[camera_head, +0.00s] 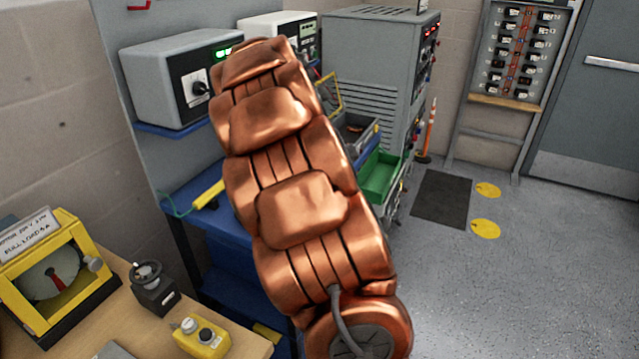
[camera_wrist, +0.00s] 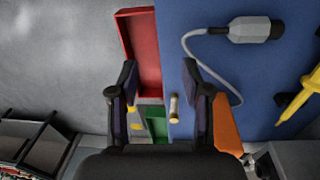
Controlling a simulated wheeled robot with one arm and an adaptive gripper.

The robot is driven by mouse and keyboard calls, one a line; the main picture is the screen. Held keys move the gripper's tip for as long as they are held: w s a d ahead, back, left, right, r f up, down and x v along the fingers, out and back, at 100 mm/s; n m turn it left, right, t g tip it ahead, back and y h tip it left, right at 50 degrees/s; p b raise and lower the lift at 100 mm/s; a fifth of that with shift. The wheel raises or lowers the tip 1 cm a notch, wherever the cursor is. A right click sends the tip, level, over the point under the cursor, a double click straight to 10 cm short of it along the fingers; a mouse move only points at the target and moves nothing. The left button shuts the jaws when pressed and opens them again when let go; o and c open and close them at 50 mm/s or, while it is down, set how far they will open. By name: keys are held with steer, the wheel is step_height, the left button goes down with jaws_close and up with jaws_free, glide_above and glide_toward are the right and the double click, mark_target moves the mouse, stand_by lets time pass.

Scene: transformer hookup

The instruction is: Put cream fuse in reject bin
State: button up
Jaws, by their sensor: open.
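In the wrist view, a small cream cylinder with metallic-looking ends, the cream fuse (camera_wrist: 174,107), stands out against the blue bench top near its edge. My gripper (camera_wrist: 160,78) is open, its two dark fingers spread apart. The fuse appears between the fingers, nearer the right one, and is not held; the gap in depth is unclear. A red bin (camera_wrist: 124,40), the likely reject bin, lies beyond the fingers along the left edge of the bench; no label is readable. In the head view my copper arm hides the gripper, the fuse and the red bin.
A green bin (camera_wrist: 157,126) and an orange piece (camera_wrist: 228,136) flank the fuse. A grey connector (camera_wrist: 250,30) with a cable and a yellow tool (camera_wrist: 299,97) lie on the blue bench (camera_wrist: 215,75). Grey cabinets (camera_head: 380,75) stand behind; floor at right is open.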

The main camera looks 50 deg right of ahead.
steer(key=w+d+m+p, duration=0.1)
steer(key=w+d, duration=0.1)
steer(key=d, duration=0.3)
steer(key=w+d+m+p, duration=0.1)
steer(key=d+m+p, duration=0.1)
steer(key=d, duration=0.3)
steer(key=w+d+f+m+t+p, duration=0.1)
steer(key=w+d+m+p, duration=0.1)
steer(key=d, duration=0.3)
steer(key=shift+w+d+y, duration=0.25)
steer(key=shift+w+y, duration=0.05)
steer(key=shift+d+f, duration=0.2)
steer(key=shift+f, duration=0.3)
steer(key=shift+d+f+p, duration=0.2)
steer(key=shift+f+p, duration=1.4)
steer(key=shift+f, duration=1.95)
jaws_close()
